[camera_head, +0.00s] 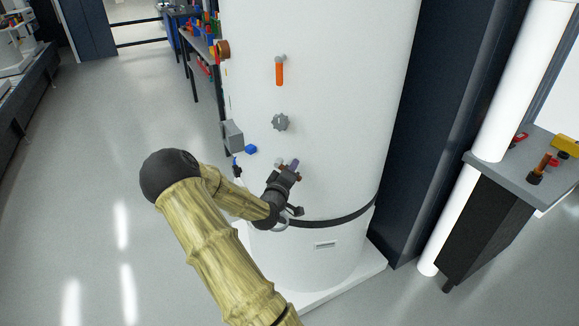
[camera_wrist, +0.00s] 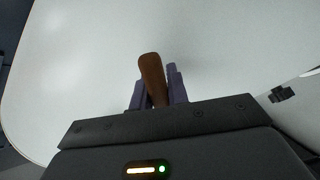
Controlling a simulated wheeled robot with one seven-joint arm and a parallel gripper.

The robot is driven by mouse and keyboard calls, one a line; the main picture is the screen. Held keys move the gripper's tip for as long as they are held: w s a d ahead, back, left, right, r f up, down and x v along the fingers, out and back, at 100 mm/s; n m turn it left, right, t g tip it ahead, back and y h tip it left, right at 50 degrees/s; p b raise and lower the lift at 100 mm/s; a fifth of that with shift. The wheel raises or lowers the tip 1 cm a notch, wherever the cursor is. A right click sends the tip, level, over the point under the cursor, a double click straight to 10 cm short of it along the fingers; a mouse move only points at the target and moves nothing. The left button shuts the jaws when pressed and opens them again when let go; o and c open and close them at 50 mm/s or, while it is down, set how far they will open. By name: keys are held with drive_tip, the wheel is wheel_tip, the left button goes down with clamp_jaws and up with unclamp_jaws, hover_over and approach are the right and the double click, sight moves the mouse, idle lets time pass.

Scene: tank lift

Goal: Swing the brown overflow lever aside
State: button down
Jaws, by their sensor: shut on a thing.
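The brown overflow lever (camera_wrist: 151,70) shows in the wrist view between the two purple-grey fingers of my gripper (camera_wrist: 160,92). The fingers are shut on it, and its rounded end sticks out past them, leaning slightly left. In the head view my gripper (camera_head: 292,168) is at the lower front of the white tank (camera_head: 330,110). Only a little brown shows there beside the fingers; my gripper hides most of the lever. The lever's pivot is hidden in both views.
Above my gripper, the tank carries an orange lever (camera_head: 280,72) and a grey knob (camera_head: 281,122). A grey box (camera_head: 232,135) and a blue part (camera_head: 250,149) are at its left side. A dark band (camera_head: 335,219) runs below. A grey side table (camera_head: 520,180) stands right.

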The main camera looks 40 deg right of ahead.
drive_tip(key=shift+r+n+p, duration=0.4)
drive_tip(key=shift+n+p, duration=0.15)
drive_tip(key=shift+n, duration=0.65)
drive_tip(key=shift+r+n+p, duration=0.35)
drive_tip(key=shift+n+p, duration=0.2)
drive_tip(key=shift+n, duration=0.65)
drive_tip(key=c, duration=1.4)
unclamp_jaws()
drive_tip(key=shift+s, duration=0.2)
drive_tip(key=shift+o, duration=0.2)
drive_tip(key=shift+s+a, duration=0.15)
drive_tip(key=shift+a, duration=0.25)
drive_tip(key=b+v, duration=0.1)
drive_tip(key=v, duration=1.5)
drive_tip(key=shift+s+a, duration=0.15)
drive_tip(key=shift+a, duration=0.05)
